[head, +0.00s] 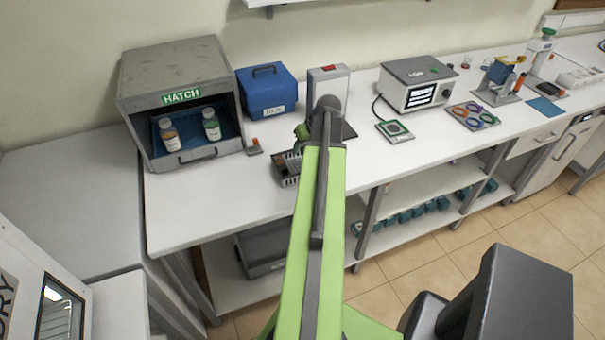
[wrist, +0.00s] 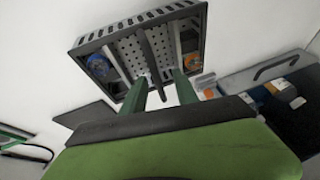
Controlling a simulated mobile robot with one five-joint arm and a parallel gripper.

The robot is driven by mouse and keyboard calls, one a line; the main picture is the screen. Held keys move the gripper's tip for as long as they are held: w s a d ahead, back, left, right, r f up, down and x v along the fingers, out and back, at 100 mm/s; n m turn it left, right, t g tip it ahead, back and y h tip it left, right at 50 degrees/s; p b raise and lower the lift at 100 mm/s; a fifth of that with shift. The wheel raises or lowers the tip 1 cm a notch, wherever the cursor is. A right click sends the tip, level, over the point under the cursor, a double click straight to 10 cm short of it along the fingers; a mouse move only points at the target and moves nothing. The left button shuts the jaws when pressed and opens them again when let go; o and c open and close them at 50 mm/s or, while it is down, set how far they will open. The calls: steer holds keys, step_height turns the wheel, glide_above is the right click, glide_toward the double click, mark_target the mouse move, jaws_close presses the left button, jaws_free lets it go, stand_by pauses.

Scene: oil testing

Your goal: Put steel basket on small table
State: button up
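The steel basket (head: 287,166) sits on the white lab bench, partly hidden by my arm in the head view. In the wrist view the basket (wrist: 120,50) is a dark-rimmed tray with a perforated bottom and a bar handle (wrist: 147,50) across it. It holds small round items near its two sides. My gripper (wrist: 158,88) is at the basket, its two fingers apart on either side of the handle bar's near end, with gaps showing; contact is not visible. A lower white table (head: 70,195) stands left of the bench; I cannot tell if it is the small table.
The grey hatch box (head: 185,75) with two bottles stands left of the basket; a blue case (head: 267,92) is behind it. A white upright device (head: 328,85) is close to my gripper. The bench front, left of the basket, is clear.

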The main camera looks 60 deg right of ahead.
steer(key=b, duration=0.5)
glide_above(299, 166)
step_height(299, 166, down, 5)
steer(key=shift+s+r, duration=0.1)
steer(key=shift+s, duration=0.05)
steer(key=shift+r, duration=0.15)
jaws_close()
stand_by(0.7)
